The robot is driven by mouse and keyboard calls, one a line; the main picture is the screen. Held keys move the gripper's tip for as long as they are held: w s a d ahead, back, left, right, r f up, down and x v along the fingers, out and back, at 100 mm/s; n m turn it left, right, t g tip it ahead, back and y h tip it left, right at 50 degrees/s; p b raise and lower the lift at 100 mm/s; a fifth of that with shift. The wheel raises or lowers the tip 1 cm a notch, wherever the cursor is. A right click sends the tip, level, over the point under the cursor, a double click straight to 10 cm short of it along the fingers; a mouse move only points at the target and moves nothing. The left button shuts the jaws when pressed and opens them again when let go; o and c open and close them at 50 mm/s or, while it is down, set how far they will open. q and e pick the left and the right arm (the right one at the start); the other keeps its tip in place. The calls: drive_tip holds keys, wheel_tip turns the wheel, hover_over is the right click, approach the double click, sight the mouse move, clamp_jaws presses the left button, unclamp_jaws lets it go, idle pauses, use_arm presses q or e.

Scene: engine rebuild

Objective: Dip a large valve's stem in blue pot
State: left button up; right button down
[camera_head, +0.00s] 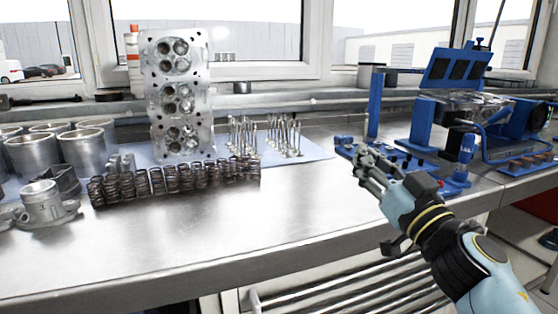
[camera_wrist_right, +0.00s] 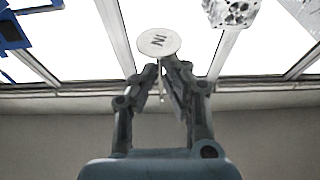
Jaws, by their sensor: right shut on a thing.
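My right gripper (camera_head: 366,168) is above the bench's front edge, right of the middle in the head view. In the right wrist view, the right gripper (camera_wrist_right: 163,75) is shut on a large valve (camera_wrist_right: 158,42). Its round pale face, marked "IN", is beyond the fingertips, and a short bit of thin stem shows between the fingers. I cannot make out this valve in the head view. More valves (camera_head: 290,136) stand upright on a light blue sheet. I cannot pick out a blue pot for certain; small blue items lie behind my right gripper. My left gripper is not in view.
A cylinder head (camera_head: 180,95) stands upright behind a row of dark springs (camera_head: 175,182). Metal cylinders (camera_head: 82,150) stand at the left. A blue machine (camera_head: 460,100) and a blue post (camera_head: 375,105) stand at the right. The bench front (camera_head: 250,220) is clear.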

drive_tip(key=s+d+r+p, duration=0.3)
drive_tip(key=s+r+p, duration=0.6)
drive_tip(key=p, duration=0.2)
drive_tip(key=shift+s+d, duration=0.2)
drive_tip(key=m+h+p, duration=0.2)
drive_tip(key=m+p, duration=0.2)
drive_tip(key=m, duration=0.1)
drive_tip(key=m+h+p, duration=0.1)
drive_tip(key=m+p, duration=0.4)
drive_tip(key=m+h+p, duration=0.2)
drive_tip(key=m+p, duration=0.2)
drive_tip(key=m, duration=0.1)
drive_tip(key=shift+g+h, duration=0.3)
